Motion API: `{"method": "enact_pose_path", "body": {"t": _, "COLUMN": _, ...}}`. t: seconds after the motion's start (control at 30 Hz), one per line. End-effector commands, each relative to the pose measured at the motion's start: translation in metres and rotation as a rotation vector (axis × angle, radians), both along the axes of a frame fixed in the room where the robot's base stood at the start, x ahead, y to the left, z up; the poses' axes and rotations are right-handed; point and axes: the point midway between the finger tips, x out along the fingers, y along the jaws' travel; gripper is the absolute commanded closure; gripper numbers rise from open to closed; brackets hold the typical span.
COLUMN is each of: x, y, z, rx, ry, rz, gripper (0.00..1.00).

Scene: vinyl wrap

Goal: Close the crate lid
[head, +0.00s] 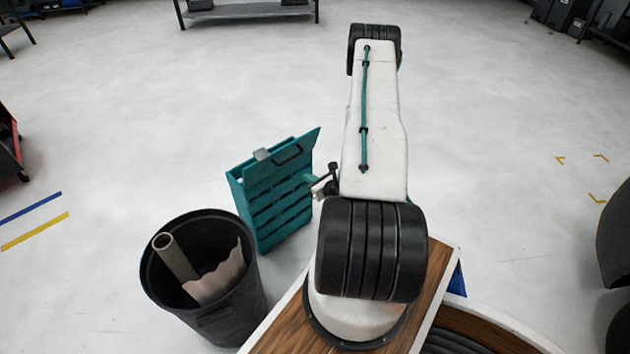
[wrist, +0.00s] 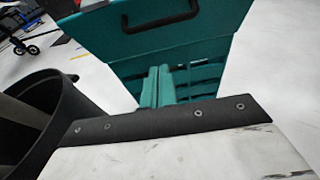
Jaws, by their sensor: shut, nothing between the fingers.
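The teal slatted crate (head: 280,218) stands on the floor left of my arm. Its lid (head: 270,172) is a slanted teal panel with a black handle (head: 287,155); it looks open and tilted. In the wrist view the lid (wrist: 185,42) fills the upper middle, with its handle (wrist: 160,14) near the top. My gripper (head: 310,178) is at the crate's right side, partly hidden by my arm. In the wrist view its two teal fingers (wrist: 158,82) are together and empty, just below the lid's lower edge, in front of the slats (wrist: 200,80). I cannot tell whether they touch.
A black bin (head: 215,318) with a grey tube (head: 175,257) and a crumpled pale sheet (head: 217,278) stands close to the crate's front left. It also shows at the left of the wrist view (wrist: 75,118). The floor behind and left of the crate is clear.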

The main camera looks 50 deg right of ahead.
Motion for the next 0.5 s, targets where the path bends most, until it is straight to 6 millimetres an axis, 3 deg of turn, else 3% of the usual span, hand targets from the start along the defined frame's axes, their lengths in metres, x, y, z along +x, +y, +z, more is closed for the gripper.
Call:
{"method": "enact_pose_path", "body": {"t": 0.2, "x": 0.045, "y": -0.008, "z": -0.013, "rx": -0.001, "ry": -0.001, "rz": 0.003, "gripper": 1.00}}
{"method": "enact_pose_path", "body": {"t": 0.5, "x": 0.073, "y": -0.015, "z": 0.008, "rx": -0.001, "ry": -0.001, "rz": 0.001, "gripper": 1.00}}
